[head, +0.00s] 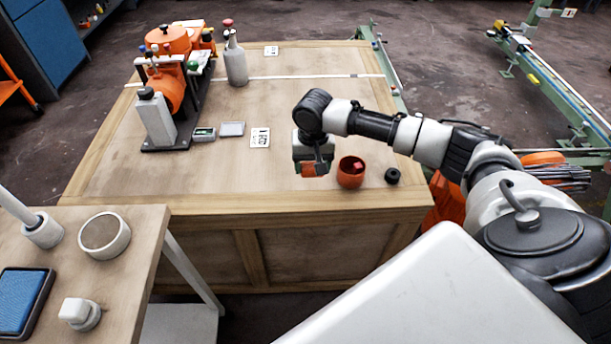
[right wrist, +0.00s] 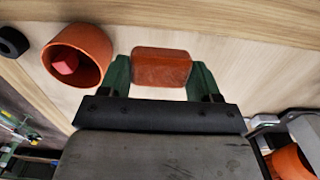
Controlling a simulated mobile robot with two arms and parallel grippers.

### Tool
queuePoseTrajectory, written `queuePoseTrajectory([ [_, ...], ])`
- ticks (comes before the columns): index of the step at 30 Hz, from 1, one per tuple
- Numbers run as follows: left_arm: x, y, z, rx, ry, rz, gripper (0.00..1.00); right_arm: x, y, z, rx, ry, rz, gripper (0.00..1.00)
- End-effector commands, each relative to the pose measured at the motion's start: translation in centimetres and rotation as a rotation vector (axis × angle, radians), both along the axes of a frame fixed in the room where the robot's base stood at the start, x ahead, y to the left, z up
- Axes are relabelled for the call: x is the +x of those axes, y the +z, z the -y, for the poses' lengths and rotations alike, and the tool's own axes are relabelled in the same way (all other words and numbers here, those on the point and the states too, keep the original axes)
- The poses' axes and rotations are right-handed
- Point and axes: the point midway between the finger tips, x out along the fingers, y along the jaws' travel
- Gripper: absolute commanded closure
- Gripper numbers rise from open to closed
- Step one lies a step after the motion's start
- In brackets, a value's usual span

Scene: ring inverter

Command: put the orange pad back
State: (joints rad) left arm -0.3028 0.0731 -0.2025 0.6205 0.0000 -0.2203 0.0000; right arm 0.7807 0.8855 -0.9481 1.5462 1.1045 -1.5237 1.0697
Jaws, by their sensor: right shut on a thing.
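The orange pad (head: 310,169) is a small rounded block held at the tips of my right gripper (head: 314,168), near the front edge of the wooden table. In the right wrist view the pad (right wrist: 161,68) sits between the two green fingers of the gripper (right wrist: 161,75), which are shut on it. The wooden table top shows behind it; I cannot tell the exact gap. An orange-red round cup (head: 350,174) stands just right of the gripper, with a small red block (head: 358,167) inside. The cup also shows in the right wrist view (right wrist: 92,47). My left gripper is not in view.
A black ring (head: 392,176) lies right of the cup. A white card (head: 260,138), a grey tray (head: 231,129) and a small display box (head: 204,134) lie left of the gripper. An orange machine (head: 168,92) and a grey bottle (head: 235,62) stand farther back. The table middle is clear.

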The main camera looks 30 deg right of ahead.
Motion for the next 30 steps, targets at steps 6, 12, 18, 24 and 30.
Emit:
queuePoseTrajectory([
  [6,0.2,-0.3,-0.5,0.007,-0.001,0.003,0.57,1.9,-1.2,-0.7,-0.001,0.0,0.001,0.56],
  [12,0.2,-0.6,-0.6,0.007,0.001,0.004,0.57,1.9,-3.3,-0.7,-0.001,0.0,-0.002,0.56],
  [18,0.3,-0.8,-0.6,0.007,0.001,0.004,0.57,1.9,-5.4,-0.7,-0.001,0.002,-0.001,0.56],
  [24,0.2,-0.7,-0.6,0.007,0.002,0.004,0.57,1.9,-5.3,-0.7,-0.001,0.002,0.0,0.56],
  [30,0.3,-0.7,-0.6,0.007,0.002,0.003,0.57,1.9,-5.5,-0.7,-0.001,0.002,0.001,0.23],
])
